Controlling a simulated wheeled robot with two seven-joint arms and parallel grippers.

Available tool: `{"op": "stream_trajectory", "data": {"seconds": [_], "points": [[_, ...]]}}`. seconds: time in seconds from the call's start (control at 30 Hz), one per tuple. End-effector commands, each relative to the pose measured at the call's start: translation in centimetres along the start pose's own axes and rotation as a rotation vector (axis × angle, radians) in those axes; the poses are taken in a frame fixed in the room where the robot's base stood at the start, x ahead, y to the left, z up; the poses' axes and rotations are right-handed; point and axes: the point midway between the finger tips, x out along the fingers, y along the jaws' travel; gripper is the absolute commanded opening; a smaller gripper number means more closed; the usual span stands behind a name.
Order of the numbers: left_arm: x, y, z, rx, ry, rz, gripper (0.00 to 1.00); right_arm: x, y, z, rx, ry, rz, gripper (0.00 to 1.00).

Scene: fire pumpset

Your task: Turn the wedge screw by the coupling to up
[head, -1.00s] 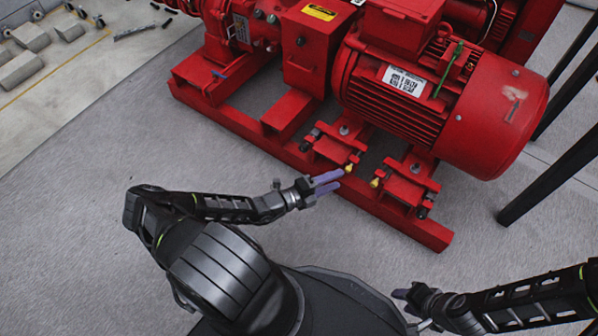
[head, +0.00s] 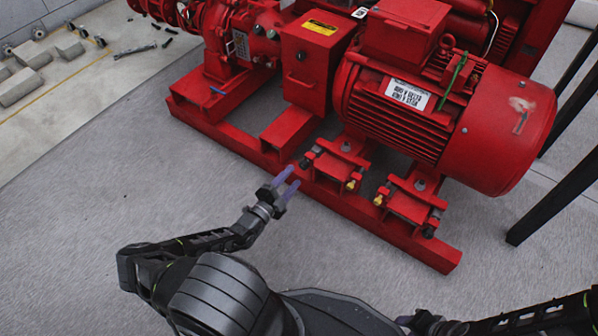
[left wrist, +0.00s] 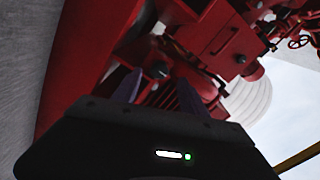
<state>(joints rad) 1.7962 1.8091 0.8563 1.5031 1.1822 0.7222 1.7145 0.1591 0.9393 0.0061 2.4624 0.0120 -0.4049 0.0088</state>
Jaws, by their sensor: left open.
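The red motor foot nearer the coupling guard (head: 305,62) has a dark screw head (head: 304,163) at its left end and a yellow-tipped screw (head: 352,184) at its right end. The dark one best fits the wedge screw by the coupling; its exact turn is too small to read. My left gripper (head: 289,181), with purple fingers, is open and empty, just in front of and below that dark screw. In the left wrist view, a dark knob (left wrist: 158,70) shows between and beyond the spread fingers (left wrist: 160,92). My right gripper (head: 405,322) is mostly hidden at the bottom edge.
The red base rail (head: 235,138) runs along the front of the pumpset. A second motor foot (head: 412,203) stands to the right, under the red motor (head: 440,115). Dark posts (head: 555,195) stand at far right. The grey floor (head: 110,175) at left is clear.

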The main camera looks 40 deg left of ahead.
Motion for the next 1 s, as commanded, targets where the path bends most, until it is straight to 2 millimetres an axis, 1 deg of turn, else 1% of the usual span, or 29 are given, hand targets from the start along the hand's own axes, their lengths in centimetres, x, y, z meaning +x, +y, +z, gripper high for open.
{"op": "stream_trajectory", "data": {"seconds": [0.03,0.1,0.2,0.3,0.4,0.63,1.0], "points": [[0.9,0.3,0.0,-0.001,0.002,-0.001,0.51,0.6,0.2,0.0,0.001,0.000,-0.001,0.36],[2.0,0.4,0.0,-0.001,0.001,0.000,0.51,0.9,0.3,-0.1,0.001,0.001,-0.001,0.36],[3.4,0.3,0.1,0.001,0.002,0.000,0.51,1.2,0.5,-0.1,0.002,0.001,-0.002,0.36],[4.2,0.2,0.0,0.001,0.001,0.000,0.51,1.4,0.5,-0.2,0.002,0.002,-0.003,0.36],[4.6,0.1,0.0,0.001,0.000,0.001,0.51,1.4,0.5,-0.2,0.002,0.002,-0.003,0.36],[4.7,0.1,0.0,0.001,0.000,0.001,0.51,1.4,0.5,-0.2,0.002,0.001,-0.004,0.36],[4.6,0.1,0.0,0.001,0.000,0.001,0.20,1.4,0.5,-0.2,0.002,0.001,-0.003,0.36]]}}
